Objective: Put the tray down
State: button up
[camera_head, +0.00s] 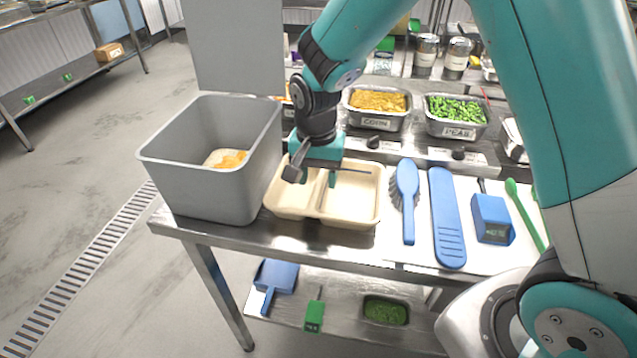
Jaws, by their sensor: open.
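The fingers are apart and hold nothing that I can see. Part of the tray's back edge is hidden behind my gripper.
The open grey bin (205,190) holds some orange and white food. A blue brush (407,200), a blue strap-like tool (446,215) and a blue device (491,218) lie right of the tray. Corn (378,101) and pea (455,110) pans stand behind. The table's front edge is close.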

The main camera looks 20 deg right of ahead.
aim_at(318, 187)
notch_tip(318, 187, up, 10)
jog(key=s+a+r+n+y, duration=0.2)
jog(key=s+n, duration=0.5)
jog(key=s, duration=0.4)
jog(key=s+a+r+n+y, duration=0.2)
jog(key=s+r+n, duration=0.2)
jog(key=s+n, duration=0.3)
jog(key=s, duration=0.4)
jog(key=shift+s+r, duration=0.2)
jog(key=shift+s, duration=0.2)
jog(key=shift+c, duration=0.4)
